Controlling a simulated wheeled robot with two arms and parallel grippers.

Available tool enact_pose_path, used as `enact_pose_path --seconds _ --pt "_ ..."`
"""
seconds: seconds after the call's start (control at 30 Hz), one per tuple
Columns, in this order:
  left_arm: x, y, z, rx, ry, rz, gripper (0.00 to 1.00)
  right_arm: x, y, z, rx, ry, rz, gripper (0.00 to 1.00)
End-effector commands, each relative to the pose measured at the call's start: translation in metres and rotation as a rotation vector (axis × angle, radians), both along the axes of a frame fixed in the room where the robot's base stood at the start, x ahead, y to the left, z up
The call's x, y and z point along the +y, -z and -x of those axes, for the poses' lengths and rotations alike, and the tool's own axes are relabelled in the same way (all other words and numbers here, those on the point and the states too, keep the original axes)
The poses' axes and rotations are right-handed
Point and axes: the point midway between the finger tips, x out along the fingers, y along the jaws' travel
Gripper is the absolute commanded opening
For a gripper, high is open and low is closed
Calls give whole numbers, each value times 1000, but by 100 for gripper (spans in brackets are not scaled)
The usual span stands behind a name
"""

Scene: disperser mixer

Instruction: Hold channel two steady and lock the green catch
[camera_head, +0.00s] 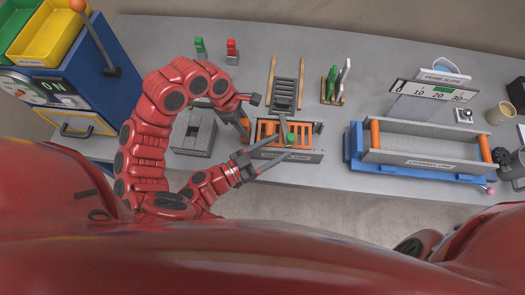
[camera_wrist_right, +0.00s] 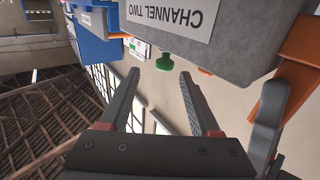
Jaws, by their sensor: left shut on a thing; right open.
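The channel two unit (camera_head: 288,156) is a grey trough with orange bars on the bench; its label reads CHANNEL TWO in the right wrist view (camera_wrist_right: 183,14). A green knob, the green catch (camera_head: 291,138), sits at its front; in the right wrist view the catch (camera_wrist_right: 165,62) hangs below the trough, just beyond my fingertips. My left gripper (camera_head: 247,117) is shut at the trough's left end, on an orange handle (camera_wrist_right: 299,40). My right gripper (camera_head: 276,147) is open and empty in front of the trough; its fingers (camera_wrist_right: 159,76) point toward the catch, apparently without touching it.
A second, larger trough (camera_head: 425,160) with orange ends on a blue base stands to the right. A grey block (camera_head: 193,135) is left of channel two. Behind stand a rack (camera_head: 285,94) and green and white levers (camera_head: 338,80). A blue machine (camera_head: 75,80) fills the left.

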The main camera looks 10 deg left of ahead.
Motion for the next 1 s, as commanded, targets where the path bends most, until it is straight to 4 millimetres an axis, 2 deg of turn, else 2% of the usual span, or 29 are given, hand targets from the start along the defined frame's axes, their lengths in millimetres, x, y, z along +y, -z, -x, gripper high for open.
enact_pose_path --seconds 0.4,0.8,0.93,1.0 --pt "0 1 1 3 2 -1 0 30 -2 19 3 -4 -8 63" --pt "0 0 1 3 2 -1 0 35 -3 22 -2 -6 -8 63" --pt "0 0 1 3 2 -1 0 31 -2 23 5 3 7 40" --pt "0 0 1 3 2 -1 0 22 0 25 23 24 40 27"
